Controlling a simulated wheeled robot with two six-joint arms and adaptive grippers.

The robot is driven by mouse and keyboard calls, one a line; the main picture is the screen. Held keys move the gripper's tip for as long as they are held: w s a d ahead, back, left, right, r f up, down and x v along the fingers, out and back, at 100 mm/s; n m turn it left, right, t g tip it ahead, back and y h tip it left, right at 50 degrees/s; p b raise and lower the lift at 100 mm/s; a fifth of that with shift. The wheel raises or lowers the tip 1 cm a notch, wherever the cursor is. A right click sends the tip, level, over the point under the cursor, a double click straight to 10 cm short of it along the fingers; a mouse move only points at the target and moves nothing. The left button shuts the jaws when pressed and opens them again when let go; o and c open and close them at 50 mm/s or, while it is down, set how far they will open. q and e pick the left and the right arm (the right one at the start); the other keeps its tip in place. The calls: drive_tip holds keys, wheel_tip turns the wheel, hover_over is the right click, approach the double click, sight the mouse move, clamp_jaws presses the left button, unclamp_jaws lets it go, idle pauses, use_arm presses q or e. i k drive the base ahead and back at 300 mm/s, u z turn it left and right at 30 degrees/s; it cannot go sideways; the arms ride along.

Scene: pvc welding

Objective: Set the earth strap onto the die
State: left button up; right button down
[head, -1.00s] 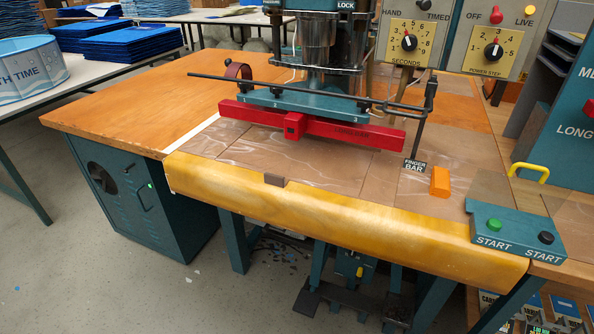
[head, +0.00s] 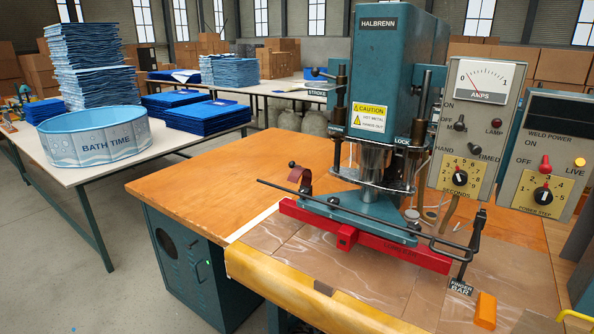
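A long red bar (head: 385,247), which looks like the die, lies under the teal press foot (head: 365,215) of the welding machine. A curled dark reddish-brown band (head: 300,178) stands at the back left of the press foot, near the left end of the finger bar (head: 370,217). It may be the earth strap, but I cannot tell for sure. It appears apart from the red bar. Neither of my grippers is in view.
The thin black finger bar crosses in front of the press foot. An orange block (head: 485,311) stands at the front right of the bench (head: 200,190). Control boxes (head: 460,150) hang at right. The bench's left part is clear. A side table holds a blue-and-white ring (head: 97,138) and blue stacks.

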sight(295, 176)
drive_tip(key=u, duration=0.5)
drive_tip(key=k, duration=0.6)
drive_tip(key=u, duration=1.2)
drive_tip(key=i, duration=2.9)
drive_tip(key=z, duration=0.5)
drive_tip(key=i, duration=0.8)
drive_tip(key=z, duration=1.55)
drive_tip(key=i, duration=0.75)
drive_tip(key=z, duration=0.65)
